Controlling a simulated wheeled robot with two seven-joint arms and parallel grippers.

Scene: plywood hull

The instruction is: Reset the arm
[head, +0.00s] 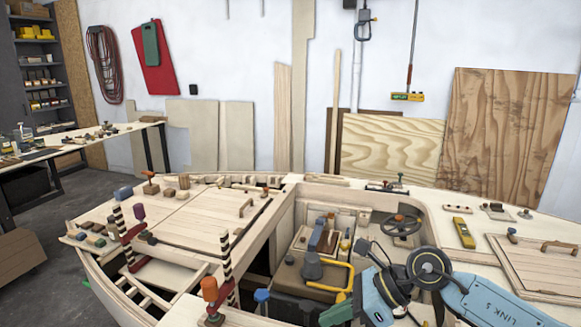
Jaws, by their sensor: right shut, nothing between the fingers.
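My right arm comes in from the lower right over the hull's open cockpit. My left gripper is not in view. My right arm hides part of the cockpit's right side.
The plywood hull (190,222) fills the foreground. A steering wheel (402,225), a yellow curved handle (347,280) and tools crowd the cockpit. Red clamps (130,233) stand upright at the left. A yellow tool (463,232) and a hatch panel (540,262) lie at right.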

